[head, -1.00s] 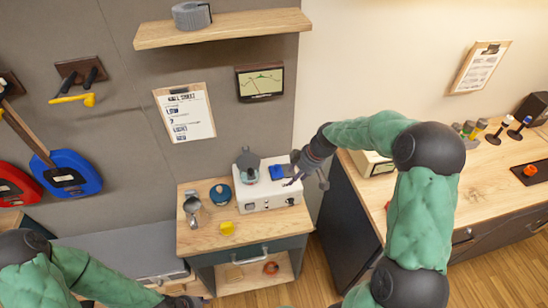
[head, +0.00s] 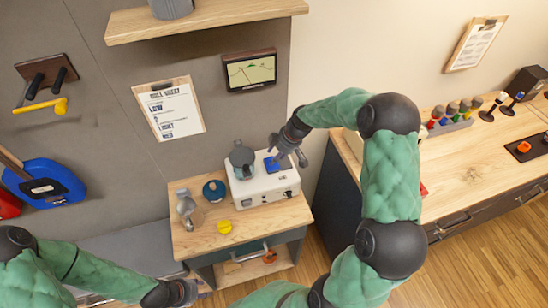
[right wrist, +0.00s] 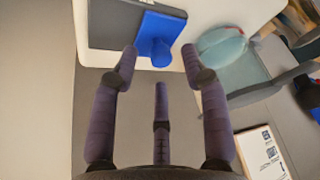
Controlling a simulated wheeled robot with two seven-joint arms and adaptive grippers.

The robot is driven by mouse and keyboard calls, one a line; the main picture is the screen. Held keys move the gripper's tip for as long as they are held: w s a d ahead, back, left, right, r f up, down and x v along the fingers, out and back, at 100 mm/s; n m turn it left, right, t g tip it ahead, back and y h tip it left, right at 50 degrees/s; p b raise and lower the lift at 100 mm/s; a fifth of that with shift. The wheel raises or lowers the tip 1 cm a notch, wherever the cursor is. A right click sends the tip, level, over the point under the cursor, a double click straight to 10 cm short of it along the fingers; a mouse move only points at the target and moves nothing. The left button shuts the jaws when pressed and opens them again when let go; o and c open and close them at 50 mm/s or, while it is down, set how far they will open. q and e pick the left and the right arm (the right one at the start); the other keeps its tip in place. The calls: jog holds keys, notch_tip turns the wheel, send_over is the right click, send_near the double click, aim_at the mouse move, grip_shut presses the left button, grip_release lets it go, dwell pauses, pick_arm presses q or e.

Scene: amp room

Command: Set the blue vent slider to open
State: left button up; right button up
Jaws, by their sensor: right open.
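The blue vent slider (head: 272,165) sits on top of the white machine (head: 262,188), on the small cabinet. In the right wrist view the blue slider (right wrist: 160,34) has a rounded tab and lies on a dark plate (right wrist: 115,22). My right gripper (head: 286,161) is open, at the slider's right side and partly over it in the head view. In the right wrist view its spread fingers (right wrist: 160,58) point toward the tab, with nothing between them; contact is not clear. My left gripper (head: 182,293) is low in the head view, its fingers unclear.
A grey-topped vessel (head: 242,158) stands on the machine, left of the slider. A metal jug (head: 187,208), a dark blue round item (head: 214,190) and a yellow piece (head: 224,227) are on the cabinet top. A wooden counter (head: 470,175) is at the right.

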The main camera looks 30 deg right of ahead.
jog(key=shift+x, duration=1.15)
grip_shut()
jog(key=shift+d+f+b, duration=0.1)
jog(key=shift+d+b, duration=0.25)
jog(key=d+b, duration=0.1)
jog(key=s+d+b, duration=0.1)
jog(key=d, duration=0.1)
jog(key=shift+d+f, duration=0.15)
jog(key=shift+s+d+b, duration=0.2)
jog(key=shift+d+b, duration=0.3)
